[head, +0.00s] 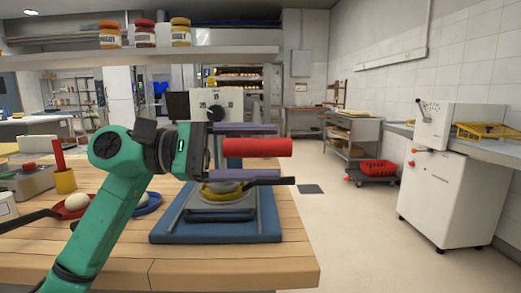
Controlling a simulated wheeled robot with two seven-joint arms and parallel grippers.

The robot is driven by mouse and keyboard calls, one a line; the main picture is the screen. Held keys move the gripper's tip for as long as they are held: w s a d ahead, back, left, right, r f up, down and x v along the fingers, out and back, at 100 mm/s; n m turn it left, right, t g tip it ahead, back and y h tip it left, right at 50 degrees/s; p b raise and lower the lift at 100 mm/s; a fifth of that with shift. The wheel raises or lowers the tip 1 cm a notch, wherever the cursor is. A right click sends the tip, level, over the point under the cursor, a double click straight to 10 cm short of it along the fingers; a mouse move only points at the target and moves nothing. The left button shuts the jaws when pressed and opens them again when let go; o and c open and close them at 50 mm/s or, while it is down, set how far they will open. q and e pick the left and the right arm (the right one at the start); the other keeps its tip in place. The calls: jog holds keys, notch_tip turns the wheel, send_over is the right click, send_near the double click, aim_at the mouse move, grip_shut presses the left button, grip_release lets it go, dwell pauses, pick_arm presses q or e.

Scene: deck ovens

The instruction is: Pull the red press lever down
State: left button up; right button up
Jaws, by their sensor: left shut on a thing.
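The red press lever (262,147) is a thick red bar lying level above the press. The press has a blue base (216,235) on the wooden table, with a grey round plate and a yellow piece (222,187) beside a dark handle. My left gripper (248,151) comes from the left on a green arm. Its two purple-grey fingers lie above and below the red lever, and it is shut on the lever. My right gripper is not in view.
A shelf with several jars hangs above. The floor to the right is open, with a white machine (444,195) beyond.

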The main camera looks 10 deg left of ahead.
pick_arm(q)
jog(key=shift+w+a+f, duration=0.1)
jog(key=shift+a+f, duration=0.1)
jog(key=shift+a, duration=0.3)
jog(key=b+v, duration=0.1)
jog(key=v, duration=1.2)
jog(key=shift+s+a+r, duration=0.15)
jog(key=shift+s+a, duration=0.15)
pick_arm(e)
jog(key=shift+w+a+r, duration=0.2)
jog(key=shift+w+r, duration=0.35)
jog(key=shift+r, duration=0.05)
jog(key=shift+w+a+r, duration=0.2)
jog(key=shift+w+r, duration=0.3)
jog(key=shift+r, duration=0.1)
pick_arm(q)
jog(key=shift+d, duration=0.1)
